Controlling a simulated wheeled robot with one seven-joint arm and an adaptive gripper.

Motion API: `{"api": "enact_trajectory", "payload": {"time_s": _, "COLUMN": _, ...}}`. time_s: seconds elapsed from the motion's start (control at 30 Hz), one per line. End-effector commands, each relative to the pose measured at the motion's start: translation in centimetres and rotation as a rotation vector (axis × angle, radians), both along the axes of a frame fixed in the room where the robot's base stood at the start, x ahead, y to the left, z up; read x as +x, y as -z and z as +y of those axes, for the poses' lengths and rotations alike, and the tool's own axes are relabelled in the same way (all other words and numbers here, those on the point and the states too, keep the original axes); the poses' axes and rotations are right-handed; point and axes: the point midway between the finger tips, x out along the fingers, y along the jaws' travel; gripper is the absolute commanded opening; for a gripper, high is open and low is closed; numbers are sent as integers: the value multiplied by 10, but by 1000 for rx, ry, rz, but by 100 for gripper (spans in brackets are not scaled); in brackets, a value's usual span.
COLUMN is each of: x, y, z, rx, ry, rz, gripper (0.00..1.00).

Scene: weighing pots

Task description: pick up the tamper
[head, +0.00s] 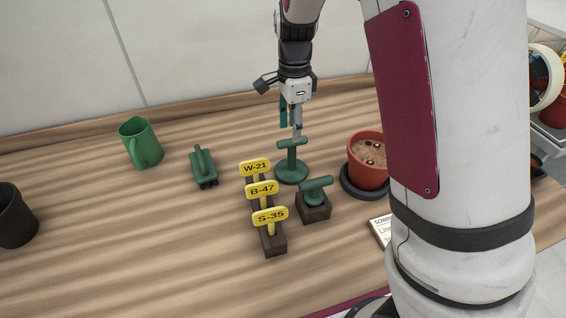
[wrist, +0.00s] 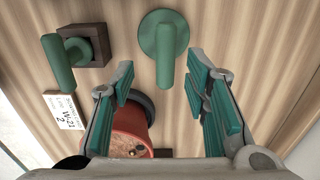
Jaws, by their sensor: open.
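The tamper (head: 291,170) is green, with a round flat base and an upright stem topped by a crossbar handle. It stands upright on the wooden table. In the wrist view the tamper (wrist: 161,40) is seen from above, its bar pointing toward the gap between my fingers. My gripper (head: 291,124) points down just above the tamper's handle; one fingertip overlaps the handle in the head view, and I cannot tell if they touch. In the wrist view my gripper (wrist: 160,76) is open, with nothing held between the green pads.
A green-handled tool on a dark block (head: 314,205) stands close in front. Yellow labels (head: 262,188) stand in a dark holder on the left. A terracotta pot (head: 368,160) on a dark saucer is on the right. A green mug (head: 141,143) and green brush-like tool (head: 203,168) are farther left.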

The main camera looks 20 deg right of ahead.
Motion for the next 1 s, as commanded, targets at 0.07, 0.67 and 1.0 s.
{"api": "enact_trajectory", "payload": {"time_s": 0.07, "x": -1, "y": 19, "z": 0, "rx": 0, "ry": 0, "rz": 5, "gripper": 42}}
{"api": "enact_trajectory", "payload": {"time_s": 0.67, "x": 3, "y": 79, "z": -1, "rx": 0, "ry": -2, "rz": 3, "gripper": 42}}
{"api": "enact_trajectory", "payload": {"time_s": 1.0, "x": 7, "y": 115, "z": -1, "rx": 1, "ry": -2, "rz": 1, "gripper": 42}}
